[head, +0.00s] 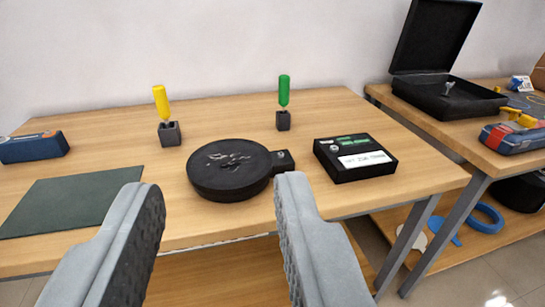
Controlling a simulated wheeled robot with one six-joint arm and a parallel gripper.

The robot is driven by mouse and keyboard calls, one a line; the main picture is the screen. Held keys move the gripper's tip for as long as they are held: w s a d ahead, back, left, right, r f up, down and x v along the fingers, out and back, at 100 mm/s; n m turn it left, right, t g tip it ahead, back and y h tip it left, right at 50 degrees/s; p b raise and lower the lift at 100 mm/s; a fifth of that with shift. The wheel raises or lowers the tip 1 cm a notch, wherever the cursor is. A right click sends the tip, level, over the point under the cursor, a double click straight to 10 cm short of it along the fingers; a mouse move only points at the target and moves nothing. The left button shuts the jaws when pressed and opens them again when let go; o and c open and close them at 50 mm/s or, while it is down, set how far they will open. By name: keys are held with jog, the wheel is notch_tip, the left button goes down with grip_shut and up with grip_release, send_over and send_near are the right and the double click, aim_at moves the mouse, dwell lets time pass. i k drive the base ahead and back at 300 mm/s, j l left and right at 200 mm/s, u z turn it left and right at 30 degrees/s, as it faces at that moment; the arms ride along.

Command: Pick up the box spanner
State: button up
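I cannot tell for sure which thing is the box spanner. A tool with a yellow handle (161,101) stands upright in a small dark holder (169,134) on the table. A tool with a green handle (284,90) stands upright in a similar holder (283,121) to its right. The holders hide their lower ends. My gripper (218,186) is in the foreground, its two grey fingers wide apart with nothing between them. It is nearer to me than both tools and touches neither.
A round black device (228,182) sits mid-table, with a black box (354,158) to its right. A dark green mat (70,203) and a blue box (34,147) lie left. An open black case (445,97) and a blue-red tool (514,136) are on the right table.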

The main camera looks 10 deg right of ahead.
aim_at(159, 91)
jog(key=i+u, duration=0.1)
jog(key=i, duration=0.45)
jog(key=i+l+u, duration=0.15)
jog(key=i, duration=0.4)
